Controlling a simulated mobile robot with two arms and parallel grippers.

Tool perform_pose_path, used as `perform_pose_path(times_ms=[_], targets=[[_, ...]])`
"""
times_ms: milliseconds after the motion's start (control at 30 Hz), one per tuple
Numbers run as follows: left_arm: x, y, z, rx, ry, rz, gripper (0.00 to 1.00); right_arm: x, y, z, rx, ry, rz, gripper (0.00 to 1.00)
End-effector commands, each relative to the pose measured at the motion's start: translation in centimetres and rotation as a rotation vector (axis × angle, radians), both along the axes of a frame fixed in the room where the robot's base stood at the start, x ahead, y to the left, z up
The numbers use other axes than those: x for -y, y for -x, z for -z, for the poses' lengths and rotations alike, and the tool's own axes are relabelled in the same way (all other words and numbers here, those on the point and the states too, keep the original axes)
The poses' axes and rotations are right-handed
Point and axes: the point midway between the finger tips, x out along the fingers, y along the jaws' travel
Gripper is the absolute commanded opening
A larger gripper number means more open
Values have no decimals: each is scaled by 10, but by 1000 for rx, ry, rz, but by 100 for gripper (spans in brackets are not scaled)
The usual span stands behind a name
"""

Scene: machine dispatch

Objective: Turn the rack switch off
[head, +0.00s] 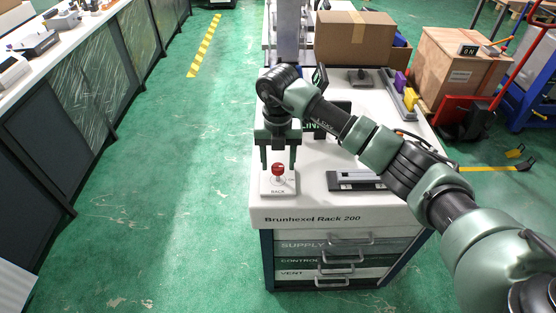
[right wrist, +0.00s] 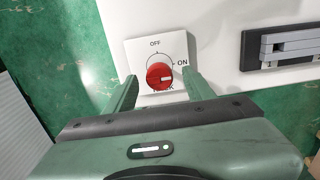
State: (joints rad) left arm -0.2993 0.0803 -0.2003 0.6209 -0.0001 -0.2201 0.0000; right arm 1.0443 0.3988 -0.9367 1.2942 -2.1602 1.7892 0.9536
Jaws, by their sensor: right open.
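The rack switch is a red knob (head: 278,169) on a white plate (head: 269,187) marked RACK, at the front left corner of the white cabinet top. In the right wrist view the red knob (right wrist: 159,76) sits below the OFF label, with ON to its right. A pale mark on the knob appears to point right, toward ON. My right gripper (head: 278,164) is above the plate, pointing down and open. In the wrist view its two fingers stand on either side of the knob, with gaps visible. My left gripper is out of view.
The white cabinet (head: 345,217), labelled Brunhexel Rack 200, has several drawers with handles. A dark slotted panel (head: 354,181) lies right of the switch. Cardboard and wooden boxes (head: 353,38) stand behind. Green floor is open to the left.

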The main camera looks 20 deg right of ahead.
Motion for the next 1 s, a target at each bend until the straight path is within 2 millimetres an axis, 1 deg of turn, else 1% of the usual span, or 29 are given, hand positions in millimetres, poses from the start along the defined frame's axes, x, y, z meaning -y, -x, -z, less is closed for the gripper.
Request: perform_pose_path(times_ms=[133,367,400,467,500,567,833,1000], targets=[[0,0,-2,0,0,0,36,0,0,7,0,0,-1,54],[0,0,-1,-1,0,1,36,0,0,8,1,-1,-2,54],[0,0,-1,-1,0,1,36,0,0,8,1,-1,-2,43],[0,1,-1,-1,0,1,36,0,0,8,1,-1,-2,26],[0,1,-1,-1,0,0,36,0,0,8,1,-1,-2,15],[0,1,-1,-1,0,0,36,0,0,8,1,-1,-2,0],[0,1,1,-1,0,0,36,0,0,8,2,0,-21,0],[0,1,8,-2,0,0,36,1,-1,9,3,1,-84,0]])
